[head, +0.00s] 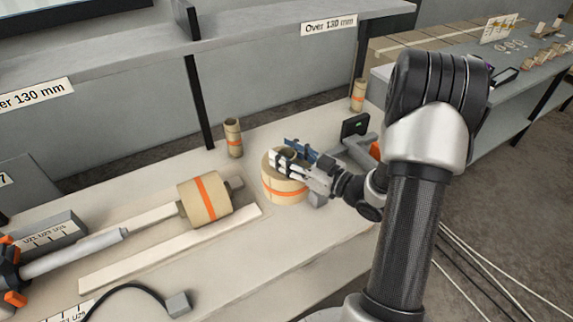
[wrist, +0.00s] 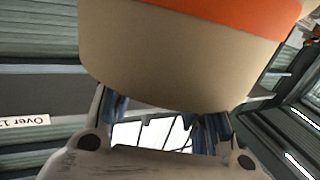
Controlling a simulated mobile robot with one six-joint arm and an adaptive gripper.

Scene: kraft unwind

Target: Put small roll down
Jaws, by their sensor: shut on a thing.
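A small kraft roll (head: 283,188) with an orange band is at my gripper (head: 290,160), near the middle of the bench in the head view. My gripper is shut on the roll at its upper part. In the wrist view the tan roll (wrist: 180,60) with its orange band fills the upper middle, between the fingers of my gripper (wrist: 165,120). The roll is close to the bench top (head: 275,245); I cannot tell whether it touches it. The fingers hide part of its top.
Another banded roll (head: 205,197) sits on a horizontal shaft at left. Narrow upright rolls stand behind (head: 233,138) and at the back right (head: 358,96). A shelf (head: 130,52) labelled "Over 130 mm" overhangs the bench. A small dark device (head: 355,125) stands right of my gripper.

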